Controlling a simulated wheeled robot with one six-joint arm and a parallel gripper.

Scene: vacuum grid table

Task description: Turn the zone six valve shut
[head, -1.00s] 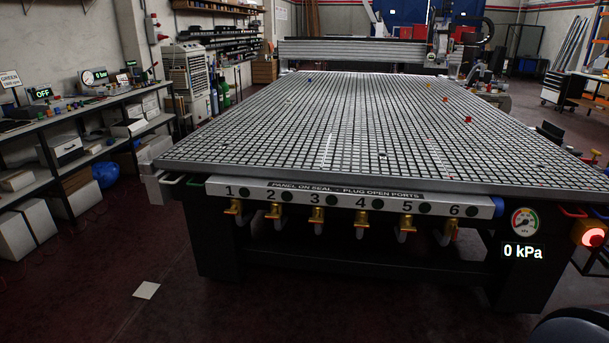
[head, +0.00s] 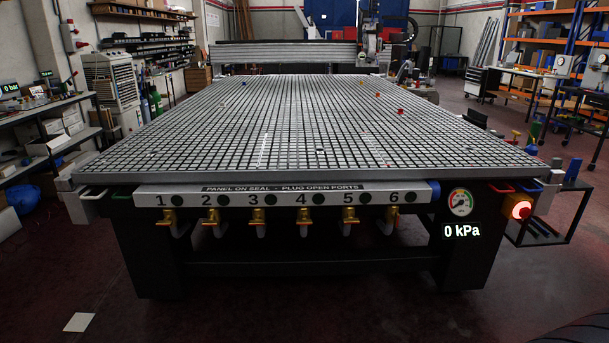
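The zone six valve (head: 388,221) is a small brass-coloured fitting on a pale pipe, under the number 6 at the right end of the white numbered strip (head: 225,198) on the table's front. Similar valves, such as the zone five valve (head: 349,217), hang in a row to its left. The zone six handle is too small for me to tell its setting. A dial gauge (head: 460,202) is right of the strip, with a display (head: 462,231) reading 0 kPa below it. My gripper is not in view.
The grid table (head: 200,150) fills the middle, with a few small coloured pieces on top. A glowing red button (head: 521,210) is at its right front corner, beside a low dark cart (head: 560,215). The floor before the table is mostly clear, except a white square (head: 79,322) at left.

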